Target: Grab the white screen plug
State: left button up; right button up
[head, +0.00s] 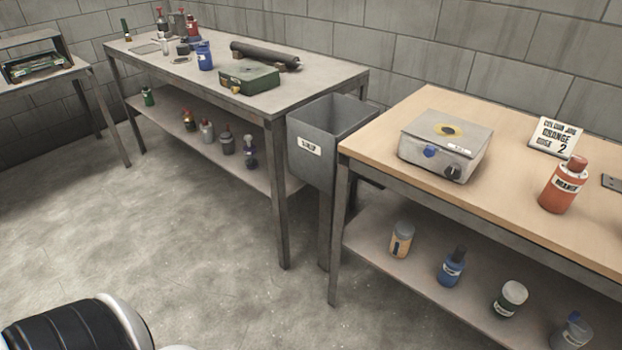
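I cannot make out a white screen plug for certain in the head view. On the grey metal table (318,72) at the back, a small pale upright cylinder (165,46) stands near a flat pale tray (145,49); it is too small to identify. A dark mesh-like tube (262,54) lies on supports at that table's back edge. Neither gripper shows. Only a black and white part of my own body shows at the bottom left.
A green case (249,79) and a blue bottle (204,56) share the back table. A grey bin (325,130) stands between it and the wood-topped table (480,200), which holds a metal box (444,148) and orange bottle (563,187). The floor (170,210) is clear.

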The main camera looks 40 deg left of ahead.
aim_at(165, 49)
jog(key=j+u, duration=0.15)
jog(key=u, duration=0.7)
jog(key=i+j+u, duration=0.3)
jog(key=u, duration=0.15)
jog(key=i+j+u, duration=0.25)
jog(key=u, duration=0.2)
jog(key=i+j, duration=0.15)
jog(key=i, duration=0.25)
jog(key=i+j+u, duration=0.1)
jog(key=i, duration=0.3)
